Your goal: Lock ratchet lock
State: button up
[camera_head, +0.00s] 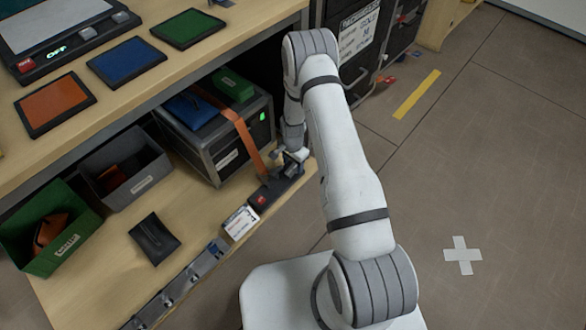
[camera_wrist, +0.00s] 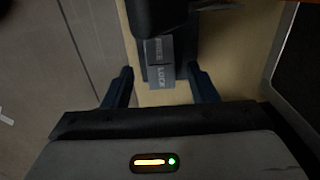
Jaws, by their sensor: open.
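The ratchet lock (camera_wrist: 158,62) shows in the wrist view as a grey piece marked FREE and LOCK, partly covered by a dark part above it. Its dark ratchet body (camera_head: 268,194) sits at the front edge of the lower shelf in the head view, at the lower end of an orange strap (camera_head: 241,128). My gripper (camera_wrist: 162,86) is open, one finger on each side of the LOCK end, with visible gaps to both fingers. In the head view my gripper (camera_head: 293,157) is at the ratchet's far end, and my arm hides part of it.
The strap runs over a black case (camera_head: 228,148) behind the ratchet. A white label block (camera_head: 240,224) and a metal rail (camera_head: 180,285) lie along the shelf edge. Grey (camera_head: 147,181) and green (camera_head: 60,256) bins stand left. The floor at right is open.

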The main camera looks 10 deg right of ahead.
aim_at(293, 169)
jog(key=shift+f+b, duration=0.3)
jog(key=shift+f, duration=1)
jog(key=c, duration=1)
